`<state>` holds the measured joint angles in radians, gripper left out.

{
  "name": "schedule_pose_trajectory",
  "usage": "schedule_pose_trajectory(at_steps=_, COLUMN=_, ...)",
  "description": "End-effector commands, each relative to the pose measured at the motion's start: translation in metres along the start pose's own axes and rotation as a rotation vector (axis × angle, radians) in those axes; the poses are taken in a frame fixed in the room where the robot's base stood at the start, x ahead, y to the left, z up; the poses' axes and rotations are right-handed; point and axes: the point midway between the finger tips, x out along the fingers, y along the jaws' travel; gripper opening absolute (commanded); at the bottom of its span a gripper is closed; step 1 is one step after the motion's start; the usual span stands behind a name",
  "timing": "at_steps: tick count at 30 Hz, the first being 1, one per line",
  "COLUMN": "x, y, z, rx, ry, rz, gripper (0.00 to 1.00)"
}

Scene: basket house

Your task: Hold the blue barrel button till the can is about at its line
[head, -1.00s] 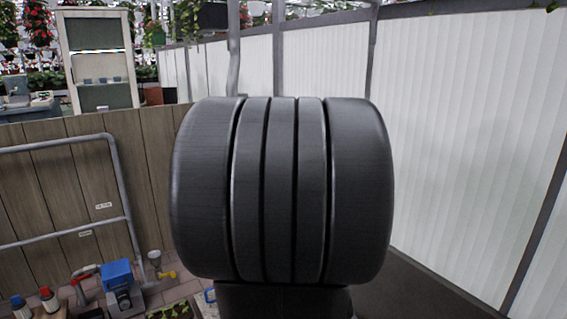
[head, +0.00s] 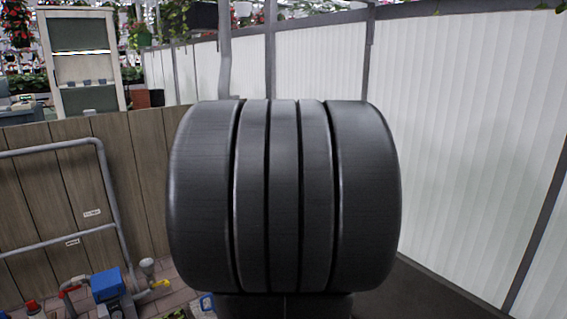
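A large dark grey, ribbed arm part of mine (head: 285,195) fills the middle of the head view and hides what is behind it. My gripper does not show. No blue barrel, button, can or line can be made out.
A wooden plank wall (head: 140,160) with a grey pipe rail (head: 50,148) runs along the left. A white panelled wall (head: 470,130) closes the right side. A cabinet (head: 82,100) and plants stand behind the plank wall. A dark floor strip (head: 420,295) shows at the lower right.

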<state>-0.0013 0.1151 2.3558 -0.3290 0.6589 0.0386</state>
Motion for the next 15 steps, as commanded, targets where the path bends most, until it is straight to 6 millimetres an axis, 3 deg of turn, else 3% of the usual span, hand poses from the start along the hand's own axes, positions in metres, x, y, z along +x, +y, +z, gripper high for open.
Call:
schedule_pose_trajectory(at_steps=1, x=0.0000, y=0.0000, z=0.0000, rx=0.000, ry=0.000, rz=0.000, gripper=0.45)
schedule_pose_trajectory(at_steps=8, x=0.0001, y=0.0000, z=0.0000, rx=0.000, ry=0.000, rz=0.000, gripper=0.00)
schedule_pose_trajectory(at_steps=15, x=0.0001, y=0.0000, z=0.0000, rx=0.000, ry=0.000, rz=0.000, gripper=0.00)
